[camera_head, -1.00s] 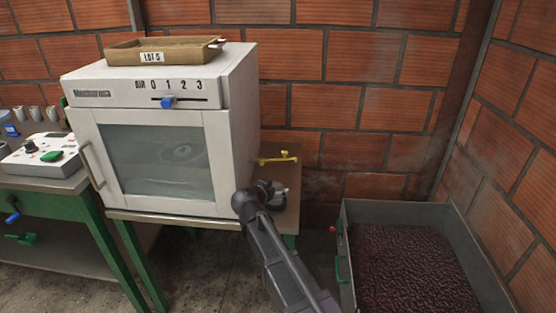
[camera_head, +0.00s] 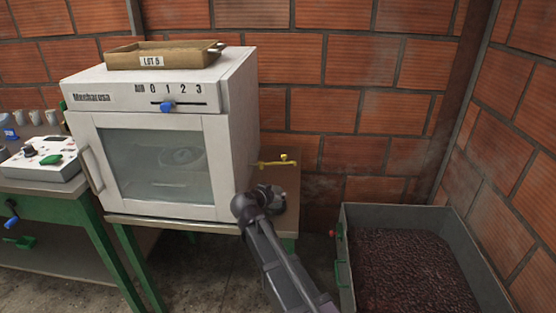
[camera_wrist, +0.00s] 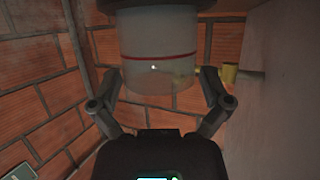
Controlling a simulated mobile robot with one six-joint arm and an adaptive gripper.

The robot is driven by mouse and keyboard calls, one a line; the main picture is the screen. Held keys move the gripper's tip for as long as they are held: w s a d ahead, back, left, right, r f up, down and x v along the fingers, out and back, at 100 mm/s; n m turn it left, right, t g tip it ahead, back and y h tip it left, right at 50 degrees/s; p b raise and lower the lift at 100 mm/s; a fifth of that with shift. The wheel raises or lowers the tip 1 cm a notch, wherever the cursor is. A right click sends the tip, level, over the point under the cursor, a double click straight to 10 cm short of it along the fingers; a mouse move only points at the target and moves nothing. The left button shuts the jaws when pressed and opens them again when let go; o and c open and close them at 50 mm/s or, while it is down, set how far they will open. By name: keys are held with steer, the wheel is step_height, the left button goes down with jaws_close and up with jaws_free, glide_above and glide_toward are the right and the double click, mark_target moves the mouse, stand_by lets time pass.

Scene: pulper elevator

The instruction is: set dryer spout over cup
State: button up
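The white dryer (camera_head: 165,105) has a glass door and a slider with a blue knob. Its brass-yellow spout (camera_head: 275,162) sticks out from its right side, and a small yellow piece (camera_wrist: 230,73) shows at the right in the wrist view. A clear cup-like vessel (camera_wrist: 155,72) with a red line and a dark end fills the top middle of that view. My gripper (camera_wrist: 158,76) has one finger at each side of this vessel. Whether the fingers touch it is unclear. In the head view my gripper (camera_head: 276,198) is low beside the dryer, below the spout, mostly hidden by my arm.
A wooden tray (camera_head: 165,58) labelled LOT 5 lies on the dryer. A grey crate of dark beans (camera_head: 345,245) stands at the right. A green-framed bench (camera_head: 65,187) with a control box (camera_head: 45,160) stands at the left. Brick walls close the back and right.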

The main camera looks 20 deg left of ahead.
steer(key=shift+f, duration=0.4)
steer(key=shift+c, duration=0.9)
steer(key=shift+w+r+p, duration=0.25)
steer(key=shift+r+p, duration=0.25)
steer(key=shift+p, duration=0.4)
steer(key=shift+r+p, duration=0.3)
steer(key=shift+r, duration=0.05)
steer(key=shift+s+r, duration=0.1)
steer(key=shift+s, duration=0.15)
